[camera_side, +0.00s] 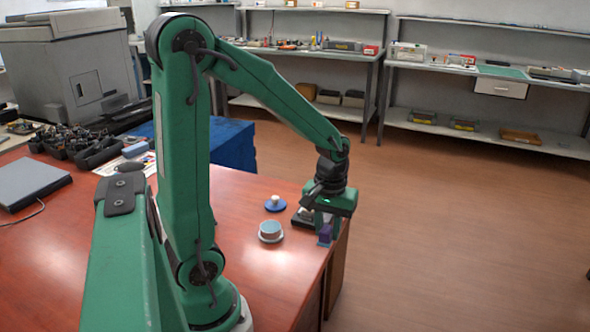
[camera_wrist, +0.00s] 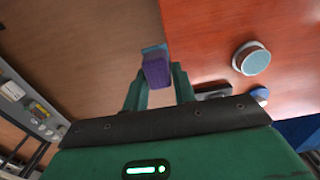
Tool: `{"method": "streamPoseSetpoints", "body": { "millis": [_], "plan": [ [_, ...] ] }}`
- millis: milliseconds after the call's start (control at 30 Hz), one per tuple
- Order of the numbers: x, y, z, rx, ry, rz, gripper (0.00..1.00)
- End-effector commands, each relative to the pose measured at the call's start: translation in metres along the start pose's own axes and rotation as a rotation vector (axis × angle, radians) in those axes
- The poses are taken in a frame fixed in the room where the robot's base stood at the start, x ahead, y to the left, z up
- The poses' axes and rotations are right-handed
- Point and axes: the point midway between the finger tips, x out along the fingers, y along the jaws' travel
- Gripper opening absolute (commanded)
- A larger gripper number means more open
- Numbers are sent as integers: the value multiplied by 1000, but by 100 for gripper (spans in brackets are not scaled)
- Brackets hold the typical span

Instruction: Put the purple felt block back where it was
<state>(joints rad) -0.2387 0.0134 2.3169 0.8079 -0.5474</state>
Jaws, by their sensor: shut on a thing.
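The purple felt block (camera_wrist: 157,72) is between the fingertips of my gripper (camera_wrist: 158,80) in the wrist view, and my gripper is shut on it. A light blue piece (camera_wrist: 155,50) shows at the block's far end. In the side view the purple block (camera_side: 325,232) hangs under my gripper (camera_side: 326,228), near the right edge of the red-brown table (camera_side: 255,295). I cannot tell whether the block touches the table.
A round pale piece with a blue-grey top (camera_side: 270,231) stands left of my gripper. A blue disc with a white knob (camera_side: 275,204) is behind it. A dark item (camera_side: 301,218) lies close beside my gripper. The table edge drops to the floor (camera_side: 450,230) at right.

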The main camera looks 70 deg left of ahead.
Motion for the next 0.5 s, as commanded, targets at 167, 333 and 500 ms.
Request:
{"method": "streamPoseSetpoints", "body": {
  "millis": [167, 333, 500],
  "plan": [
    [11, -14, -12, -4, -2, -1, 5],
    [26, -32, -29, -6, -4, -2, 5],
    [43, -52, -48, -5, -3, -2, 5]
  ]
}}
